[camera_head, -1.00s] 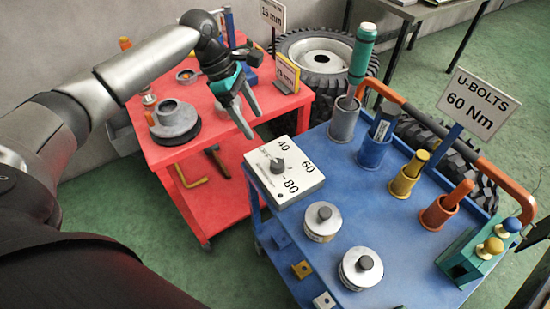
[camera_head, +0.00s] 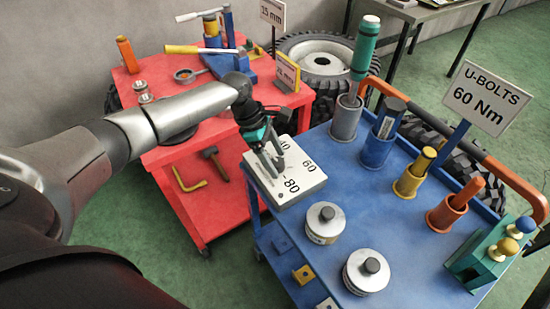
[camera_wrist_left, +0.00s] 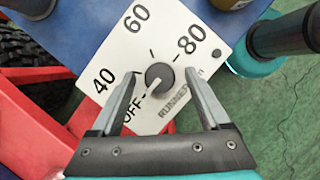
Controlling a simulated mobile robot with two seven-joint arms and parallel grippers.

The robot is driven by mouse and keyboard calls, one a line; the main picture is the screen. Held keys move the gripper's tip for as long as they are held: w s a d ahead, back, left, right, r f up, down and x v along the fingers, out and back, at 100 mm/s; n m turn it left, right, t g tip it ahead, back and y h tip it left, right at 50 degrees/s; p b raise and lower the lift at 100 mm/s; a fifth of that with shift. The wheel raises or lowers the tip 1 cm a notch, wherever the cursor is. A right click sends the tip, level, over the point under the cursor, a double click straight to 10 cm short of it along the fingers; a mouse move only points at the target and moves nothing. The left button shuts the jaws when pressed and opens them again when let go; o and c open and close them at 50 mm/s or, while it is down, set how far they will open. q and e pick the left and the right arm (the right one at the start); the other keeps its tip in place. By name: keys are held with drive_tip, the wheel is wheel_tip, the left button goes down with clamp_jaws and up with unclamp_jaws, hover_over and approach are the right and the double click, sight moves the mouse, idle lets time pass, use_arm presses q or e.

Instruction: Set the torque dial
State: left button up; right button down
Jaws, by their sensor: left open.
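The torque dial is a dark round knob (camera_wrist_left: 159,76) on a white box (camera_head: 312,184) marked OFF, 40, 60 and 80, at the left corner of the blue cart top. In the left wrist view, its white pointer line points down-left, towards OFF. My left gripper (camera_head: 277,170) is over the box, pointing down. Its open fingers (camera_wrist_left: 161,73) sit on either side of the knob, with gaps showing. In the head view the gripper hides the knob. A sign (camera_head: 488,97) reads "U-BOLTS 60 Nm". My right gripper is not in view.
The blue cart (camera_head: 405,245) carries two silver cylinders (camera_head: 325,222) (camera_head: 367,271), several coloured cups with tools, and a green block (camera_head: 482,252). A red cart (camera_head: 212,227) with tools stands on the left. Tyres stand behind.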

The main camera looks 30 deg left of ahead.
use_arm(q)
clamp_jaws()
idle(0.7)
